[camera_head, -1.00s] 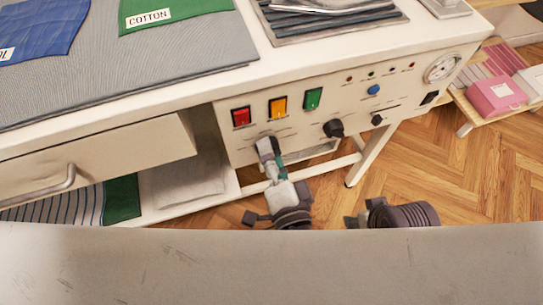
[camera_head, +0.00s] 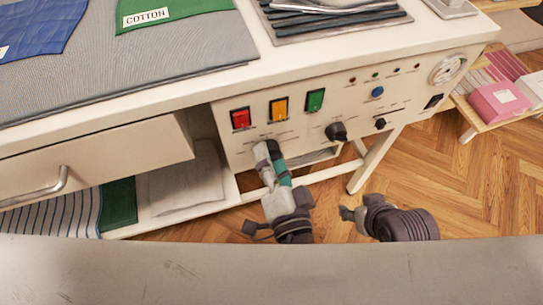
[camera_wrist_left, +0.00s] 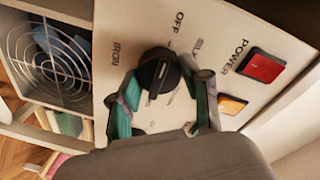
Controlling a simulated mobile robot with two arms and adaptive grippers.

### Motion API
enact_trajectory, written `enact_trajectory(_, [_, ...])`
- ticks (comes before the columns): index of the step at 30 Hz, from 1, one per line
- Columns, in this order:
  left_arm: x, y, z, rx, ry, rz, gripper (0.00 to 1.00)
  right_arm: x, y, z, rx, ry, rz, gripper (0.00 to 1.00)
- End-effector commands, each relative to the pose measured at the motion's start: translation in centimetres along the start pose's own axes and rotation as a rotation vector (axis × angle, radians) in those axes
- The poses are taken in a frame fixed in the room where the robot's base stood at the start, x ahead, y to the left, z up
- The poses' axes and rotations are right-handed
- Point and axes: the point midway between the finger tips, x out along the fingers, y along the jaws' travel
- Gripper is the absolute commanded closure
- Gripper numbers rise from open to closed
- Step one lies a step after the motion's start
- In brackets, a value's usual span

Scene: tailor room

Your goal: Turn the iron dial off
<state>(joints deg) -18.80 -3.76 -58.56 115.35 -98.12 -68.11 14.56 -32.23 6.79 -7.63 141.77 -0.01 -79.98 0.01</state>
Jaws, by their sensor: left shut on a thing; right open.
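The black iron dial (camera_wrist_left: 158,72) sits on the pale control panel in the left wrist view. The words IRON and OFF are printed around it, and a pale line shows on its knob. I cannot tell which setting it points to. My left gripper (camera_wrist_left: 168,90) is shut on the dial, with one green-padded finger on each side. In the head view my left gripper (camera_head: 268,160) is at the panel below the red switch and hides the dial. My right gripper (camera_head: 360,208) is open and empty, low in front of the table, apart from the panel.
Red (camera_head: 240,118), yellow (camera_head: 278,109) and green (camera_head: 315,99) switches are above my left gripper. Another black knob (camera_head: 336,132) and a blue button (camera_head: 377,92) are to the right. An open drawer (camera_head: 90,165) juts out at left.

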Motion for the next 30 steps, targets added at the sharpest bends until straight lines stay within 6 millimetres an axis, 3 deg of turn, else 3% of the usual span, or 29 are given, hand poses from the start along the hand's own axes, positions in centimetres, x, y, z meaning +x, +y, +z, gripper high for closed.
enact_trajectory(1, [0.0, 0.0, 0.1, -0.003, -0.003, -0.001, 0.49, 0.0, 0.0, 0.0, 0.000, 0.000, 0.000, 0.47])
enact_trajectory(5, [0.0, 0.0, 0.1, -0.002, -0.002, 0.000, 0.28, 0.0, 0.0, 0.0, 0.000, 0.000, 0.001, 0.47])
enact_trajectory(17, [-0.7, 0.1, 0.0, 0.001, -0.001, 0.001, 0.27, 0.0, -0.1, 0.1, 0.000, -0.003, -0.001, 0.47])
enact_trajectory(30, [-7.0, 0.0, 0.1, 0.000, -0.003, 0.001, 0.27, 0.0, 0.0, 0.1, 0.000, -0.002, 0.000, 0.47])
